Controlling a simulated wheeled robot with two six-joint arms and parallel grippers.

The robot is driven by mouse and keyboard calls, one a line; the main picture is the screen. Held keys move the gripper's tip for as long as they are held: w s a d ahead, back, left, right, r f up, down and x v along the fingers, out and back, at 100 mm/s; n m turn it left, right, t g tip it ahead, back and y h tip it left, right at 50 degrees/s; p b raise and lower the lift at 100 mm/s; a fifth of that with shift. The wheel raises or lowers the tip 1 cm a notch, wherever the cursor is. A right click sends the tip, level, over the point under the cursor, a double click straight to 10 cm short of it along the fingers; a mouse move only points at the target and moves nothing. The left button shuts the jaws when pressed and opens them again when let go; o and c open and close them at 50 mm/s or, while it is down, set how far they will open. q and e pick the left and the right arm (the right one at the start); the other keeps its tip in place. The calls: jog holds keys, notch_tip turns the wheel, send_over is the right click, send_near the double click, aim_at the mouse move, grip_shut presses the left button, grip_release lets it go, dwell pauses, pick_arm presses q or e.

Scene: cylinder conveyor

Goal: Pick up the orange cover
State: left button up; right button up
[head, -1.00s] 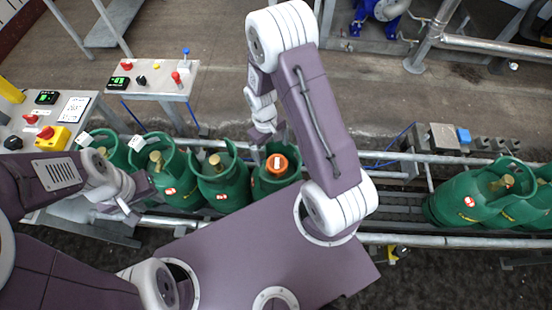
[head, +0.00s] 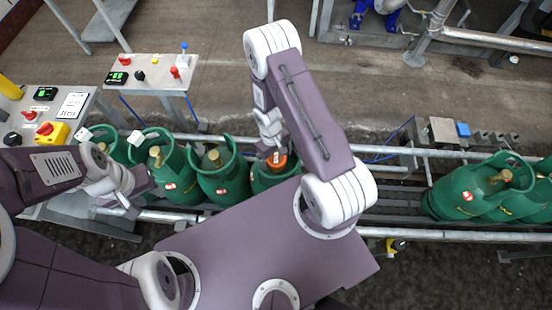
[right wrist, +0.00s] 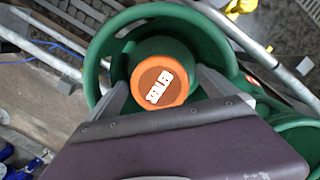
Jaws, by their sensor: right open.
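The orange cover (head: 279,163) sits on top of a green gas cylinder (head: 265,183), inside its collar, with a white label on top. It shows fully from above in the right wrist view (right wrist: 160,86). My right gripper (right wrist: 162,78) is open, with one finger on each side of the cover. In the head view my right gripper (head: 275,152) is just above the cover and partly hides it. I cannot tell whether the fingers touch it. My left gripper (head: 136,194) is open and empty, in front of the cylinders on the left.
Several more green cylinders with bare brass valves (head: 213,158) stand in the row to the left. More stand on the conveyor at right (head: 470,190). Metal rails (head: 400,154) run along the conveyor. Control panels (head: 150,74) stand at the back left.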

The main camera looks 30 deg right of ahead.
jog(key=c, duration=1.4)
